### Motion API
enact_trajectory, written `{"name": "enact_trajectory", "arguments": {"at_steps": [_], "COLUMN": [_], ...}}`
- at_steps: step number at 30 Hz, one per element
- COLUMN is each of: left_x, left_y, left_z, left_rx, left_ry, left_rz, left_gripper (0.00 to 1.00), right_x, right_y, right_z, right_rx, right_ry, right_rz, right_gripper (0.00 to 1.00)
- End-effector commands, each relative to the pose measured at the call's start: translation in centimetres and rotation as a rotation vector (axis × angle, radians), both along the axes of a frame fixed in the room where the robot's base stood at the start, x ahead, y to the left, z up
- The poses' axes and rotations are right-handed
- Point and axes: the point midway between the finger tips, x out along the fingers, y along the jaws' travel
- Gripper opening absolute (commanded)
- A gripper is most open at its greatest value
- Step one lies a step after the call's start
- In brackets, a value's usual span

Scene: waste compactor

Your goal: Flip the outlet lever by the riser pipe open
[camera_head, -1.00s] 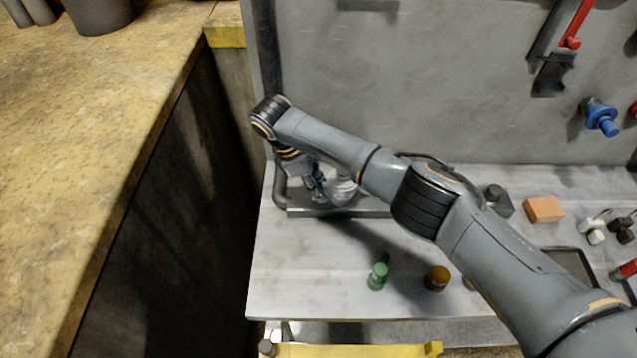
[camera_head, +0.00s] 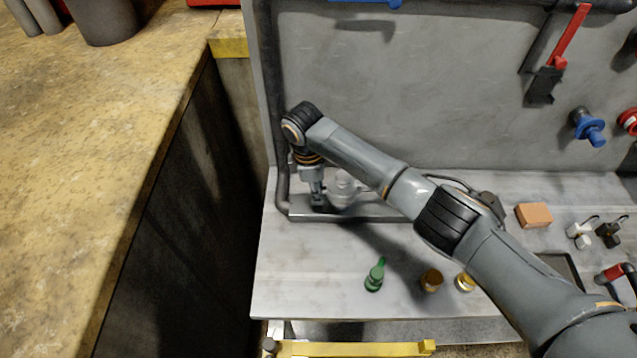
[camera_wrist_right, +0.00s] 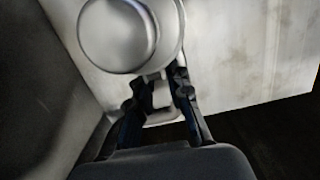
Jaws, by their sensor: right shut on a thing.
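The dark riser pipe (camera_head: 281,120) runs down the left edge of the grey back panel and bends at the bench into a low metal base (camera_head: 370,217). A rounded silvery fitting (camera_head: 344,188) stands there, right of my right gripper (camera_head: 318,205). In the right wrist view, my right gripper's fingers (camera_wrist_right: 162,98) are closed around a small pale tab (camera_wrist_right: 161,97), apparently the outlet lever, just below the large round fitting (camera_wrist_right: 118,35). The gripper and my arm hide much of the lever in the head view. My left gripper is not in view.
A green bottle-like piece (camera_head: 375,276), an amber one (camera_head: 431,280) and an orange block (camera_head: 533,215) sit on the bench. A red-handled lever (camera_head: 568,38) and a blue knob (camera_head: 588,126) are on the panel. A yellow-brown counter (camera_head: 90,150) stands left.

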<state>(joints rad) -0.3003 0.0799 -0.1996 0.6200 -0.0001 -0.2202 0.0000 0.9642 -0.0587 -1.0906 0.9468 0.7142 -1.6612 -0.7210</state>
Motion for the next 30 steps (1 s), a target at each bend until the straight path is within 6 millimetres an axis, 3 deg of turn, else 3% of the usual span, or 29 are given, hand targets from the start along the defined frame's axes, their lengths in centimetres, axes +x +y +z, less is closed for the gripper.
{"name": "enact_trajectory", "arguments": {"at_steps": [1,9,18,30], "left_x": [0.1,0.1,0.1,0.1], "left_y": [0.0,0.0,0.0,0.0], "left_z": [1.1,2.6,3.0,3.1], "left_rx": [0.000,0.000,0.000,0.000], "left_ry": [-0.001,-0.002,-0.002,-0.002], "left_rz": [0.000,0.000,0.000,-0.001], "left_gripper": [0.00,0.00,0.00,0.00], "right_x": [-0.1,-0.1,0.0,0.0], "right_y": [0.0,0.1,0.2,0.3], "right_z": [0.5,0.5,0.6,0.6], "right_rx": [0.038,0.219,0.329,0.350], "right_ry": [0.004,0.002,0.000,0.000], "right_rz": [-0.001,0.000,0.001,0.001], "right_gripper": [0.00,0.00,0.00,0.00]}}
